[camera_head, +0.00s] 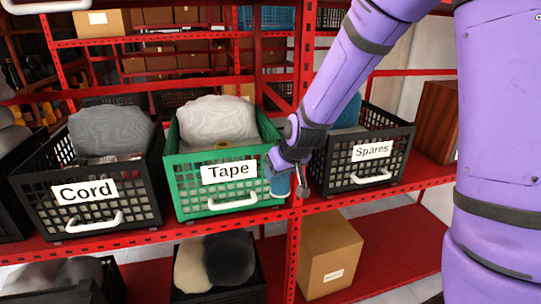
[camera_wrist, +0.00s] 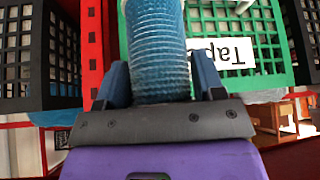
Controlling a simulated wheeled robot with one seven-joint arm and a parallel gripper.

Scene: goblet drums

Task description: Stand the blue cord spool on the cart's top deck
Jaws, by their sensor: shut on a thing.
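The blue cord spool (camera_wrist: 158,45) is between the two fingers of my gripper (camera_wrist: 162,78) in the wrist view, and the fingers are shut on it. In the head view the spool (camera_head: 280,184) shows as a small blue shape by my gripper (camera_head: 284,168), partly hidden by it. It is in front of the gap between the green Tape crate (camera_head: 183,187) and the black Spares crate (camera_head: 340,181), near the shelf's front edge. I cannot tell if it touches the shelf. I cannot make out the cart in either view.
A black Cord crate (camera_head: 35,210) stands left of the Tape crate on the red shelf (camera_head: 150,234). A red upright (camera_head: 293,245) stands close below my gripper. A cardboard box (camera_head: 328,258) sits on the lower shelf. My purple arm covers much of the right side.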

